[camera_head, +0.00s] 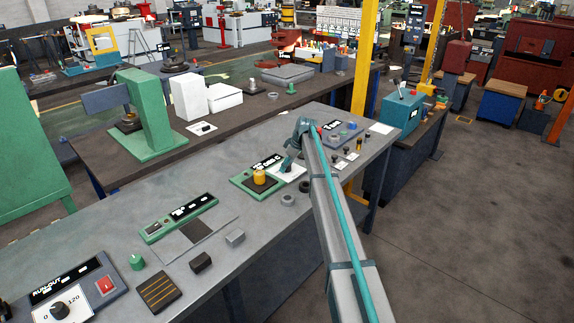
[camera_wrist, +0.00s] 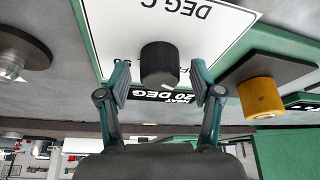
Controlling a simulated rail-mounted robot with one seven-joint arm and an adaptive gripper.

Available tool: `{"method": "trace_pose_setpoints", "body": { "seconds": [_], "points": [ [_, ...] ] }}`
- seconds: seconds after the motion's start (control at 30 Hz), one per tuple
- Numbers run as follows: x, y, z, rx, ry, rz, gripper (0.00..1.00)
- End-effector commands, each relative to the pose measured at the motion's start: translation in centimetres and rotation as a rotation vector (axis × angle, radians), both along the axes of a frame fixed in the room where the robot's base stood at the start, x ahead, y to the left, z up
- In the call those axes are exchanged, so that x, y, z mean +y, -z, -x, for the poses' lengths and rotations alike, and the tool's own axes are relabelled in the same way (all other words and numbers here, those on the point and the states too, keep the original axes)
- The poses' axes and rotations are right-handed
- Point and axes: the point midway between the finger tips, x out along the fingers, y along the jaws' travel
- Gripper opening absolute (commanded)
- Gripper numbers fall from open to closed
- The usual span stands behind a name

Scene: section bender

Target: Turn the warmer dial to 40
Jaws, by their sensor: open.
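The warmer is a green unit (camera_head: 240,181) on the grey bench. A brass cylinder (camera_head: 259,176) stands on its dark plate and also shows in the wrist view (camera_wrist: 260,97). The warmer dial is a black knob (camera_wrist: 159,62) on a white plate marked "DEG C" (camera_wrist: 190,20); in the head view my gripper hides the knob. The display (camera_wrist: 170,97) reads "HEAT 20 DEG", partly covered. My gripper (camera_wrist: 160,82) is open, also seen in the head view (camera_head: 287,165). Its fingers flank the knob, with a gap visible on each side.
Small grey rings (camera_head: 288,199) lie in front of the warmer. A blue-grey panel (camera_head: 341,133) with small knobs stands to its right. Another dial panel, marked "RUNOUT" (camera_head: 65,300), is at the front left. A yellow post (camera_head: 364,60) rises behind the bench.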

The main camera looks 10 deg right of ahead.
Motion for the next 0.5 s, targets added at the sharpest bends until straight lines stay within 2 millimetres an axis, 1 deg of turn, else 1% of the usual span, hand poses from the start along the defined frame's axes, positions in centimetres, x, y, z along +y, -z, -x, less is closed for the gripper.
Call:
{"method": "trace_pose_setpoints", "body": {
  "seconds": [0.1, 0.17, 0.2, 0.43, 0.47, 0.5],
  "points": [
    [0.01, 0.01, 0.01, 0.0, 0.0, 0.0, 0.65],
    [0.01, 0.01, 0.01, 0.0, 0.0, 0.0, 0.55],
    [0.01, 0.0, 0.01, 0.0, 0.0, 0.0, 0.49],
    [0.0, -0.01, 0.02, 0.0, 0.0, 0.0, 0.1],
    [0.0, -0.01, 0.01, 0.0, 0.0, 0.0, 0.06],
    [0.0, -0.01, 0.02, 0.0, 0.001, 0.0, 0.06]
  ]
}}
